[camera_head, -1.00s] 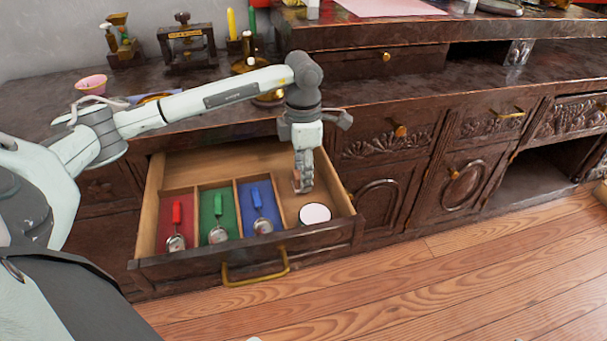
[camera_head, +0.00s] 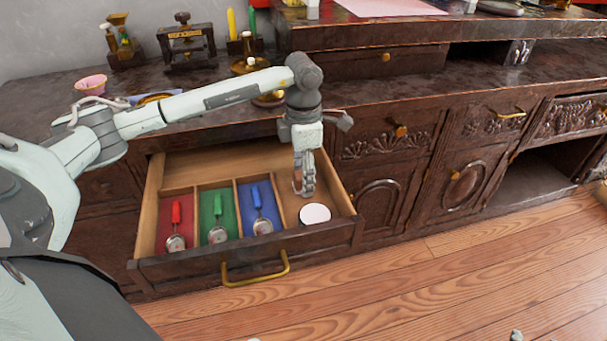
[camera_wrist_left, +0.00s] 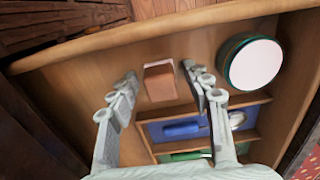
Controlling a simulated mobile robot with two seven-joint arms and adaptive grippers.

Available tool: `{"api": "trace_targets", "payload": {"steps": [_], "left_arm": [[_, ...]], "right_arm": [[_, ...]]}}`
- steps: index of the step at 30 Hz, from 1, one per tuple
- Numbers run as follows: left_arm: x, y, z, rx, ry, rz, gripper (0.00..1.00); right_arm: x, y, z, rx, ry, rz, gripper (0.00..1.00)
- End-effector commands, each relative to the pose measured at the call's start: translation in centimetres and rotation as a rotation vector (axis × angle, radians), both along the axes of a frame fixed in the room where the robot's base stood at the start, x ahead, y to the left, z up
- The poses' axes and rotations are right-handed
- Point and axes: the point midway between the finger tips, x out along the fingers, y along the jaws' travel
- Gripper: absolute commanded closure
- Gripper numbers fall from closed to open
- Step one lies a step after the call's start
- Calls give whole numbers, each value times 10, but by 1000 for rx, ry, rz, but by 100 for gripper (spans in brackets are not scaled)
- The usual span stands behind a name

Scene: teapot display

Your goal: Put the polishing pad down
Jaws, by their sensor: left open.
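The polishing pad, a small brown block with a paler end (camera_wrist_left: 159,84), lies on the bare wood floor of the open drawer's right compartment. My left gripper (camera_head: 304,188) reaches down into that compartment. In the left wrist view its two fingers (camera_wrist_left: 161,80) are spread, one on each side of the pad, with gaps visible between them and it. In the head view the pad is hidden by the fingers. Small grey tips at the bottom right edge of the head view may be my right gripper; too little shows to tell its state.
A round white-topped tin (camera_head: 314,213) stands close beside the left gripper, also visible in the wrist view (camera_wrist_left: 256,64). Red (camera_head: 176,214), green (camera_head: 218,206) and blue (camera_head: 257,200) handled tools lie in lined compartments to the left. Drawer walls (camera_head: 343,196) surround the gripper.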

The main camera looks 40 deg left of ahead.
Motion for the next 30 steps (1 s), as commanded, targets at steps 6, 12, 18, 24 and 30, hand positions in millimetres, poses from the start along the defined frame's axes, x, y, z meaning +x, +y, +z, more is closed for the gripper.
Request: {"api": "trace_targets", "payload": {"steps": [6, 12, 18, 24, 30], "left_arm": [[0, 0, 3, 0, 0, 0, 51], [1, 0, 37, 0, -5, 0, 51], [1, 0, 82, 0, -5, -1, 51], [0, 0, 113, -1, -2, 0, 51], [0, 0, 123, 0, 0, -1, 51]], "right_arm": [[-2, -4, 0, -7, 15, -7, 63], [-12, -18, -12, -38, 89, -32, 63], [-23, -29, -22, -62, 157, -52, 63], [-31, -36, -28, -78, 206, -67, 63], [-35, -39, -31, -84, 225, -72, 63]]}}
